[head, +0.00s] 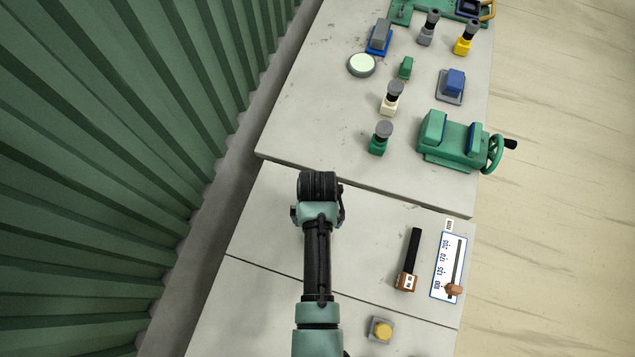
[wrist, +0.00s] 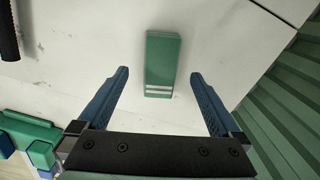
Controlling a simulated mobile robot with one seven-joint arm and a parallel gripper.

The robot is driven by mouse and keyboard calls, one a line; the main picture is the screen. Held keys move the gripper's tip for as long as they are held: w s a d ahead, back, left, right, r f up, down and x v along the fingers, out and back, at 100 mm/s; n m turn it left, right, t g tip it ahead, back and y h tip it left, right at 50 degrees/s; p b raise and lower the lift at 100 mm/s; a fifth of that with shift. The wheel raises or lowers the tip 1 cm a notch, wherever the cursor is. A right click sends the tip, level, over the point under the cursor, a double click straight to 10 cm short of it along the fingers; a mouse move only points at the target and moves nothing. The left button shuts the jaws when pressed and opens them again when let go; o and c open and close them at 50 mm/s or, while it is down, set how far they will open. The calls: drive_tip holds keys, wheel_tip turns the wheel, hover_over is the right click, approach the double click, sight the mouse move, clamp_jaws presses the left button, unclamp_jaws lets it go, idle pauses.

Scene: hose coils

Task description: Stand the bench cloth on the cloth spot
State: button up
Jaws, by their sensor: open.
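A green block-like thing with white stripes near one end, which I take for the bench cloth (wrist: 162,58), lies on the pale bench in the wrist view. My gripper (wrist: 159,74) is open, with one blue finger to each side of it in the picture. No contact shows, and I cannot tell the height gap. In the head view my arm hides the cloth, and the fingers do not show. I cannot make out which mark is the cloth spot; a round pale-green disc with a grey rim (head: 361,65) lies on the far bench part.
A green vise (head: 455,140) stands at the far bench's right edge. Several small stamp-like and block items stand beyond my wrist. A black-handled tool (head: 410,260) and a scale plate (head: 448,268) lie right of my arm. A green corrugated wall (head: 100,130) rises on the left.

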drive_tip(key=shift+r+p, duration=1.05)
drive_tip(key=shift+r, duration=0.15)
wheel_tip(320, 180, up, 13)
drive_tip(key=b, duration=0.2)
drive_tip(key=shift+f, duration=0.1)
idle(0.3)
